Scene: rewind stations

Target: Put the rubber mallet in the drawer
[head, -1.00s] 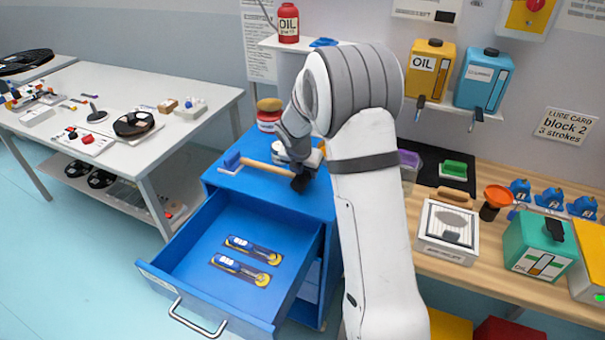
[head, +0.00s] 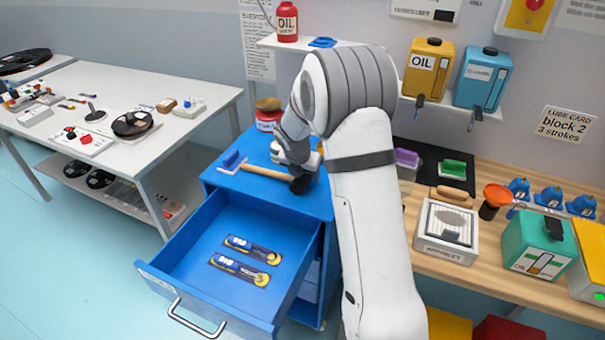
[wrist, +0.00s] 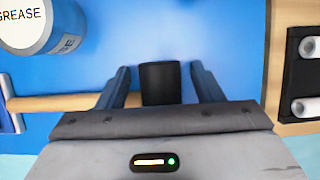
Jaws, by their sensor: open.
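The rubber mallet lies on top of the blue cabinet (head: 320,205), its wooden handle (head: 266,171) pointing left and its black head (head: 299,185) at the right. My gripper (wrist: 161,72) is open. In the wrist view the black head (wrist: 160,84) shows between its two fingers, with a gap on each side, and the handle (wrist: 60,103) runs off to the left. In the head view my wrist hides most of the gripper. The drawer (head: 180,262) below is pulled open and holds two blue-and-yellow packets (head: 245,258).
A blue-and-white tool (head: 232,160) lies by the handle's left end. A grease tin (wrist: 28,22) and a red jar (head: 268,118) stand behind the mallet. A wooden workbench (head: 412,215) adjoins on the right. The drawer's front part is bare.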

